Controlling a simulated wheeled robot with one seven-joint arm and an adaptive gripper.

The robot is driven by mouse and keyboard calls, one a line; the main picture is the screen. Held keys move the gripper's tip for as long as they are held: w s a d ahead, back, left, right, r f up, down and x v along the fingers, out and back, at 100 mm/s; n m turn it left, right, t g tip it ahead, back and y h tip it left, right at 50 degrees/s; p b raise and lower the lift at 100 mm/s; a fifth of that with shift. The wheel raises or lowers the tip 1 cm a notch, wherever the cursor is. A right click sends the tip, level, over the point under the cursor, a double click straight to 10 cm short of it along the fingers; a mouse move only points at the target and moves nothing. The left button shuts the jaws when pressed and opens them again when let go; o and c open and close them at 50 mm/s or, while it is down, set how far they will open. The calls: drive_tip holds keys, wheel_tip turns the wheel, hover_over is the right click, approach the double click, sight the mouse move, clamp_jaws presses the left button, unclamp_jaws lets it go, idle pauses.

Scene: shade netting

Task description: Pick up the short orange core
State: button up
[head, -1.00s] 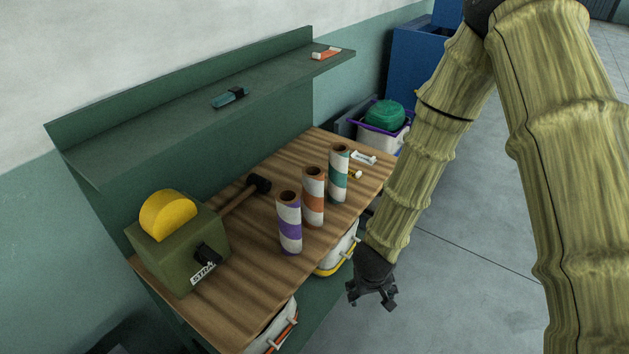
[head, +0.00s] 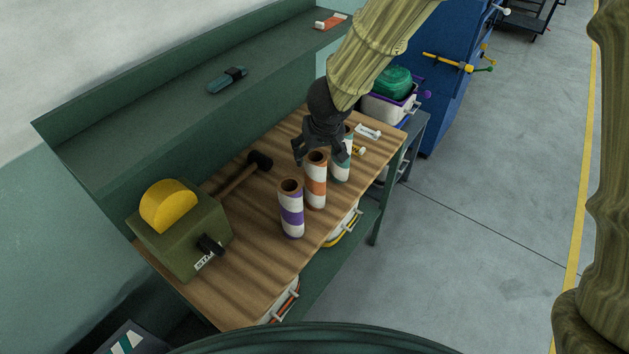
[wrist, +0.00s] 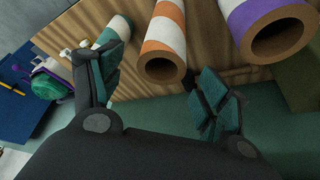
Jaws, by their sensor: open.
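The orange-and-white striped core (head: 315,185) stands upright on the wooden bench top, in the middle of a row of three cores. My gripper (head: 320,156) is open and empty, with its fingers around or just above the core's top; the head view does not settle which. In the wrist view the orange core (wrist: 163,45) lies between and beyond the spread fingers (wrist: 168,78), its hollow end facing the camera. No grip on it shows.
A purple-striped core (head: 291,212) stands close on one side, a teal-striped core (head: 342,169), partly hidden by my gripper, on the other. The green shelf (head: 180,105) overhangs the bench's back.

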sight(316, 156)
drive_tip(key=x, duration=0.3)
drive_tip(key=shift+b, duration=0.4)
drive_tip(key=x, duration=0.1)
drive_tip(key=b+x, duration=0.1)
drive_tip(key=x, duration=0.1)
drive_tip(key=b+x, duration=0.1)
drive_tip(key=shift+s+a+f, duration=0.1)
drive_tip(key=shift+s+f, duration=0.1)
drive_tip(key=shift+f, duration=0.05)
drive_tip(key=shift+w+f, duration=0.25)
drive_tip(key=shift+f, duration=0.1)
drive_tip(key=c, duration=1.6)
drive_tip(key=shift+r, duration=0.1)
